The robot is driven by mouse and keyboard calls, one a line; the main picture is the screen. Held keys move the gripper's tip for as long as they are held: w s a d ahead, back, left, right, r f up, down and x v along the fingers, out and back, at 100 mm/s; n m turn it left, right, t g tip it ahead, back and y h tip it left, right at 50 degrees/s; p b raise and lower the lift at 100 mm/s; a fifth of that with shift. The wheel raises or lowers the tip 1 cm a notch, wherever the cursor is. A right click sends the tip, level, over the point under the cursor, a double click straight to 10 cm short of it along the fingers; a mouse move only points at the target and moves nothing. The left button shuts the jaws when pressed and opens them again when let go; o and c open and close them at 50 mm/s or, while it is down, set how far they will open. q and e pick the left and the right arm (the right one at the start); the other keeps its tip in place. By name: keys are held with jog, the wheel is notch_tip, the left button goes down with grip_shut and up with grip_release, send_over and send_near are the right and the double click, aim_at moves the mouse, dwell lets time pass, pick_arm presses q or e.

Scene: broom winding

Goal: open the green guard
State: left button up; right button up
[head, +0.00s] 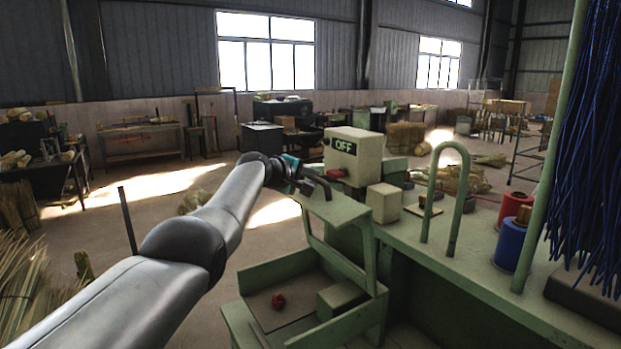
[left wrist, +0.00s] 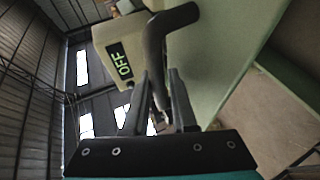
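The green guard (head: 338,208) is a flat green panel at the left end of the green machine bench in the head view. A dark bent handle (head: 318,187) stands at its far edge. In the left wrist view the green panel (left wrist: 215,50) fills the upper right, with the dark handle (left wrist: 154,45) in front. My left gripper (head: 300,184) is at the handle. Its two fingers (left wrist: 158,100) stand apart on either side of the handle's lower part, apparently without clamping it. The head view hides the fingertip contact. My right gripper is out of view.
A cream box marked OFF (head: 354,157) stands beyond the guard. A green hoop (head: 446,190), red spool (head: 515,208) and blue spool (head: 510,244) stand right on the bench.

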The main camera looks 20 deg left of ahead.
pick_arm(q)
jog(key=o, duration=0.3)
jog(key=shift+o, duration=0.2)
jog(key=shift+s+a, duration=0.1)
jog(key=shift+a, duration=0.1)
jog(key=shift+s+a+r+p, duration=0.25)
jog(key=shift+s+p, duration=0.05)
jog(key=shift+s+d+r+p, duration=0.1)
jog(key=shift+s+r+p, duration=0.1)
jog(key=shift+s, duration=0.2)
jog(key=shift+s+r+p, duration=0.1)
jog(key=shift+s+p, duration=0.05)
jog(key=shift+s, duration=0.25)
jog(key=b+v, duration=0.2)
jog(key=v, duration=1)
jog(key=shift+s+b, duration=0.3)
jog(key=shift+s, duration=0.05)
jog(key=shift+r, duration=0.1)
